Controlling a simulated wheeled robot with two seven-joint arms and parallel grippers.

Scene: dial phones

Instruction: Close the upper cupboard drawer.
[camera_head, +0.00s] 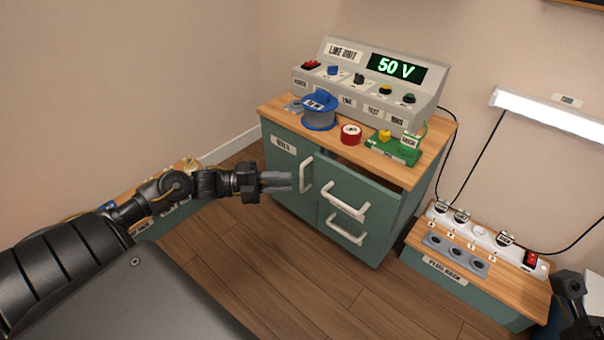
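The green cupboard (282,175) with a wooden top stands in the middle of the view. Its upper drawer (362,187) is at the right, with a white bar handle (345,206). The drawer front stands out from the cupboard, and a dark gap shows behind its top edge, so it is partly open. My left gripper (277,182) is in front of the cupboard's left door, left of the door handle (306,174) and apart from the drawer. Its grey fingers lie together with nothing visible between them. A dark part of my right arm (570,285) shows at the lower right; its fingers are unclear.
The lower drawer (338,238) looks shut. On the cupboard top are a blue spool (319,112), red tape (350,134), a green block (393,149) and a grey console (365,85). A low plug bench (450,272) stands right. Wooden floor (290,275) is clear in front.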

